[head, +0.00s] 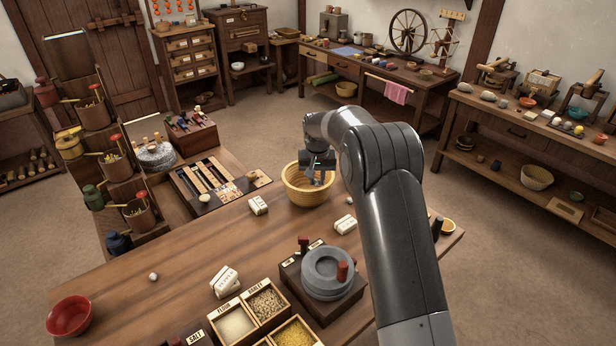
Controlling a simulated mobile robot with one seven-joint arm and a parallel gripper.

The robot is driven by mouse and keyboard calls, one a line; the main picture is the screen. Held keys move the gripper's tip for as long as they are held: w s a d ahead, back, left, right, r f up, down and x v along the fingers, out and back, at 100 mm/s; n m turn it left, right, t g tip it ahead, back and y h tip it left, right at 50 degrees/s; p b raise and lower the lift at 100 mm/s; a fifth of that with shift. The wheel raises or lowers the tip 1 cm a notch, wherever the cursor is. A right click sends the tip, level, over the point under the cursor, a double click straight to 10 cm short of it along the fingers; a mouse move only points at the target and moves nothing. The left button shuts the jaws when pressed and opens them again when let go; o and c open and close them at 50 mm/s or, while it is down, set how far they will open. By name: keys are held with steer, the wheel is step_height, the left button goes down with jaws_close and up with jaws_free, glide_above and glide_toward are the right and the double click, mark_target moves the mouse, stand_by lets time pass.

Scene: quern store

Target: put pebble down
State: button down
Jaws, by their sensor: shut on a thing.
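My gripper (317,178) is in the head view, pointing down over the yellow woven basket (300,199) at the far edge of the wooden table. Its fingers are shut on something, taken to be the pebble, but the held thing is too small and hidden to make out. The fingertips show against the basket's inside; I cannot tell how deep they reach. A small pale pebble-like thing (153,277) lies apart on the left of the table.
White labelled packets (258,205) lie near the basket. A grey quern (328,272) and grain boxes (236,323) stand at the front. A red bowl (69,316) is at the left. The left middle of the table (170,250) is mostly clear.

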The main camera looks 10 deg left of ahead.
steer(key=w+d+m, duration=0.1)
steer(key=w+d, duration=0.3)
steer(key=d, duration=0.3)
steer(key=w+a+f, duration=0.1)
steer(key=a+f, duration=0.1)
steer(key=a, duration=0.1)
steer(key=a+f, duration=0.2)
steer(key=a, duration=0.2)
steer(key=w+a+f, duration=0.1)
steer(key=a+f, duration=0.1)
steer(key=a, duration=0.1)
steer(key=shift+w+a+f, duration=0.15)
steer(key=shift+w, duration=0.2)
steer(key=shift+f, duration=2.05)
steer(key=shift+f, duration=0.25)
steer(key=c, duration=1.3)
jaws_free()
